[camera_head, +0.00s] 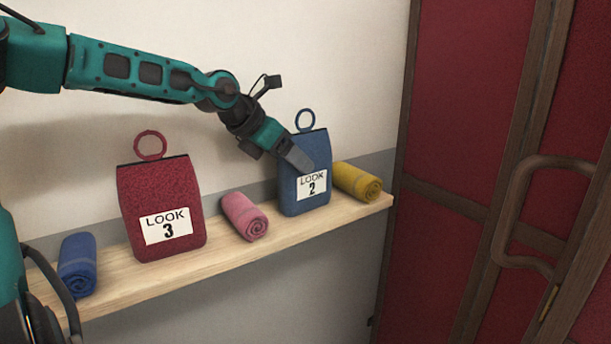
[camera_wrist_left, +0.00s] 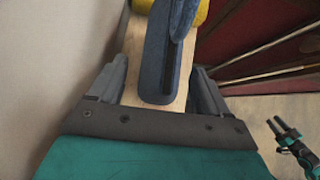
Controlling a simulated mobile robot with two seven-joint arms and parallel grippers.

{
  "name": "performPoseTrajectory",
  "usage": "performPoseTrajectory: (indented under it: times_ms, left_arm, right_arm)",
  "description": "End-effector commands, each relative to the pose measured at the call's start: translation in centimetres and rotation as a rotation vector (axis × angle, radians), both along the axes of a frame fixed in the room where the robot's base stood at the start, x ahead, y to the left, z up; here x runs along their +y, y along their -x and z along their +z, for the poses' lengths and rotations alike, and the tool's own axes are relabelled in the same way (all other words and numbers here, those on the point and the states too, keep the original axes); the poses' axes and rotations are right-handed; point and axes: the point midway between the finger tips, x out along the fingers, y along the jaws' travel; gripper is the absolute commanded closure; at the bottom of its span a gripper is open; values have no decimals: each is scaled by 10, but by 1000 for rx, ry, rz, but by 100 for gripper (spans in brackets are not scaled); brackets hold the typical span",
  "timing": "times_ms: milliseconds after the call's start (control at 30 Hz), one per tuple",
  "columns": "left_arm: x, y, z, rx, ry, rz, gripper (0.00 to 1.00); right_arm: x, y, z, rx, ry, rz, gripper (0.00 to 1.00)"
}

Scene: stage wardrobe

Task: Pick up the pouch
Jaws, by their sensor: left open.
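Two pouches stand upright on the shelf: a blue pouch (camera_head: 292,192) with a ring on top and a "LOOK 2" label, and a larger dark red pouch (camera_head: 134,202) labelled "LOOK 3". My left gripper (camera_head: 298,158) is at the upper part of the blue pouch, in front of some of it. In the left wrist view, the blue pouch (camera_wrist_left: 157,90) shows from above between the two spread fingers of the left gripper (camera_wrist_left: 156,86), with gaps beside it. My right gripper (camera_wrist_left: 279,127) is small at the right edge of that view; its jaw state is unclear.
The wooden shelf (camera_head: 222,263) also holds a rolled pink towel (camera_head: 240,214) left of the blue pouch, a yellow towel (camera_head: 352,180) close on its right, and a blue towel (camera_head: 77,265) at far left. A wall is behind; a red door (camera_head: 455,110) with a handle stands right.

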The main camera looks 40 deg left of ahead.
Motion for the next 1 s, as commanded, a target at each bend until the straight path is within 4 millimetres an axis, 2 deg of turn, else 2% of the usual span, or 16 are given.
performPoseTrajectory:
  times_ms: [367, 1000]
  left_arm:
    - [-1, -4, -4, 0, -1, -1, 23]
    - [-1, -4, -3, -2, -1, 0, 83]
  right_arm:
    - [1, 0, -1, 4, -3, -3, 57]
    - [1, 1, -1, 5, -1, 0, 57]
